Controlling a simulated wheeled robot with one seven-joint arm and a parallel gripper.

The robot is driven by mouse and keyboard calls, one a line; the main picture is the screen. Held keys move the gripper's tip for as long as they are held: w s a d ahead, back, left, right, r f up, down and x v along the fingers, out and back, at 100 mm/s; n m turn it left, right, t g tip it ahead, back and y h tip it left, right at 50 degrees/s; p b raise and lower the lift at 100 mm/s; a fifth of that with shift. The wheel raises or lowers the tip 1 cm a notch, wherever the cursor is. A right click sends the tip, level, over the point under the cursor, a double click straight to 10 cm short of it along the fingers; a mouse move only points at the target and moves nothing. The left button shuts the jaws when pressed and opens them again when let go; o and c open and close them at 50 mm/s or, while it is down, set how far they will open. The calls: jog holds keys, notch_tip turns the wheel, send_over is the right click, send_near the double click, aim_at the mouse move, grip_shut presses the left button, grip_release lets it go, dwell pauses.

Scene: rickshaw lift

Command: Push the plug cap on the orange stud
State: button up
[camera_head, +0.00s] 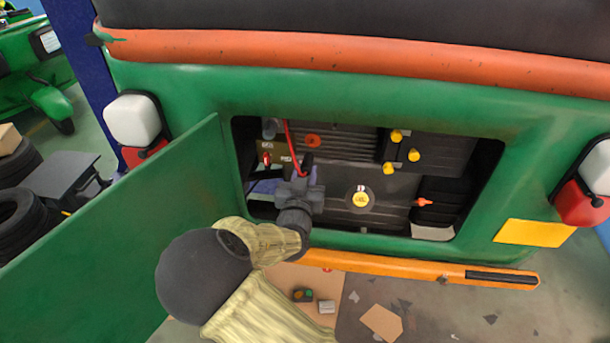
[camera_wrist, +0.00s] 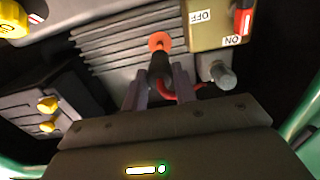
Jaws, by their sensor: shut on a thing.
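The orange stud (camera_head: 312,141) stands on the grey ribbed engine block inside the open bay. In the wrist view the orange stud (camera_wrist: 159,41) shows as a disc straight ahead of the fingers. My gripper (camera_head: 308,173) reaches into the bay just below the stud; in the wrist view my gripper (camera_wrist: 160,88) is shut on the black plug cap (camera_wrist: 160,68). The cap's far end overlaps the near edge of the stud in that view; I cannot tell whether they touch. A red lead (camera_head: 293,140) runs by the cap, and its lower end curves beside the fingers.
A switch panel (camera_wrist: 215,22) with a red lever and a silver cylinder (camera_wrist: 222,75) are close beside the stud. Yellow knobs (camera_head: 396,136), a yellow round cap (camera_head: 360,199) and another orange piece (camera_head: 424,202) are to the right. The open green door (camera_head: 130,225) is left of my arm.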

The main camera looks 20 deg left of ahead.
aim_at(309, 158)
jog(key=shift+b+x, duration=0.8)
jog(key=shift+x, duration=1.95)
dwell(0.8)
jog(key=shift+w+a+b, duration=0.1)
jog(key=shift+w+b, duration=0.45)
jog(key=shift+w, duration=0.05)
dwell(2.1)
jog(key=o, duration=1)
jog(key=shift+c, duration=0.7)
jog(key=shift+s, duration=0.15)
jog(key=shift+v, duration=3.95)
